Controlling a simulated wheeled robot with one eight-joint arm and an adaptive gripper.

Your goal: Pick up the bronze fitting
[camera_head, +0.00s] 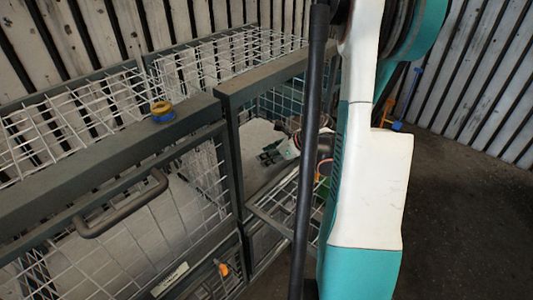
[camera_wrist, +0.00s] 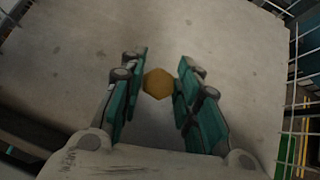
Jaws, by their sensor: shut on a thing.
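The bronze fitting (camera_wrist: 158,83) is a small, dull yellow-brown piece with a six-sided outline. In the wrist view it sits between the teal fingers of my gripper (camera_wrist: 160,85), which is shut on it. A pale grey surface lies behind it; I cannot tell whether the fitting touches that surface. In the head view my gripper (camera_head: 272,153) is small, inside the wire cage above the pale shelf, and I cannot make out the fitting there.
The wire cage (camera_head: 232,87) has a dark frame around the opening where my arm reaches in. A yellow and blue ring (camera_head: 162,112) lies on its top frame. A closed mesh door with a handle (camera_head: 122,208) is at the left. Wire mesh (camera_wrist: 292,95) stands right of my gripper.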

